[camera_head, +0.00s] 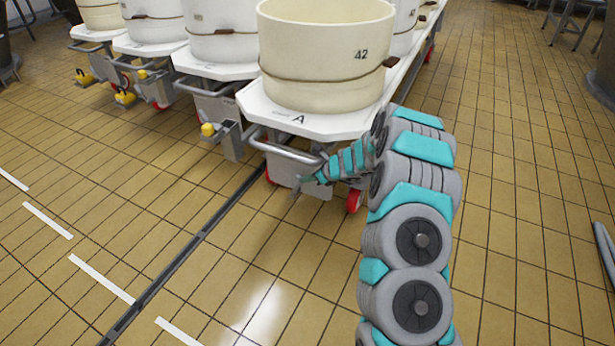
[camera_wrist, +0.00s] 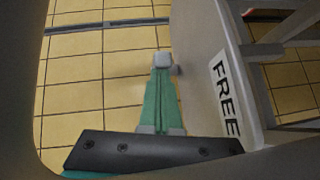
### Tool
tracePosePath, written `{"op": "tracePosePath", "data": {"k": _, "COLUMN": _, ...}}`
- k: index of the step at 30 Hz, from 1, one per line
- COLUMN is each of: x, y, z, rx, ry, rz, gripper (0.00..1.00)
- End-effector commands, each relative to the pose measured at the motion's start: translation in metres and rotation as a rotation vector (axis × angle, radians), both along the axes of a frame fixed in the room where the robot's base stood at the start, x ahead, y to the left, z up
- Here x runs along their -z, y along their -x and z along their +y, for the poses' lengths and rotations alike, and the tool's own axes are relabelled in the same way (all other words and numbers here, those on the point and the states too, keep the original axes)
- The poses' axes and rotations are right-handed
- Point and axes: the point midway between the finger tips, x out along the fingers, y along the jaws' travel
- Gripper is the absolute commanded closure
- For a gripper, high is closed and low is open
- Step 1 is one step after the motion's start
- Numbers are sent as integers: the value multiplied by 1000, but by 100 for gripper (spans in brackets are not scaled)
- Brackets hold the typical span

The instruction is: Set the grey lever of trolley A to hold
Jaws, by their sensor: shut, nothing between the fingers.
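Trolley A (camera_head: 318,123) is a white-topped trolley marked "A" that carries a cream vat (camera_head: 325,55) numbered 42. My gripper (camera_head: 318,177) is at the trolley's front, low under its top and beside the push bar. In the wrist view its teal fingers (camera_wrist: 163,62) are shut and empty, pointing away from the camera. Just right of them is a pale plate (camera_wrist: 205,60) with the word "FREE" (camera_wrist: 225,98). I cannot clearly make out the grey lever in either view. My arm hides part of the trolley's right side.
The push bar (camera_head: 284,152) and red wheels (camera_head: 354,201) of trolley A are close to my gripper. More trolleys with vats (camera_head: 222,30) stand to the left. A dark floor drain (camera_head: 190,245) runs past the trolley. The tiled floor in front is clear.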

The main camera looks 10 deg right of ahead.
Motion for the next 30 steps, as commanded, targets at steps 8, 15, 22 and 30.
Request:
{"op": "tracePosePath", "data": {"k": 8, "x": 0, "y": 1, "z": -2, "rx": 1, "ry": -1, "rz": -1, "gripper": 100}}
{"op": "tracePosePath", "data": {"k": 15, "x": 3, "y": 21, "z": -22, "rx": 2, "ry": -4, "rz": 3, "gripper": 100}}
{"op": "tracePosePath", "data": {"k": 22, "x": -27, "y": 45, "z": -47, "rx": -1, "ry": 0, "rz": -4, "gripper": 100}}
{"op": "tracePosePath", "data": {"k": 30, "x": -56, "y": 69, "z": -69, "rx": -3, "ry": -1, "rz": -2, "gripper": 100}}
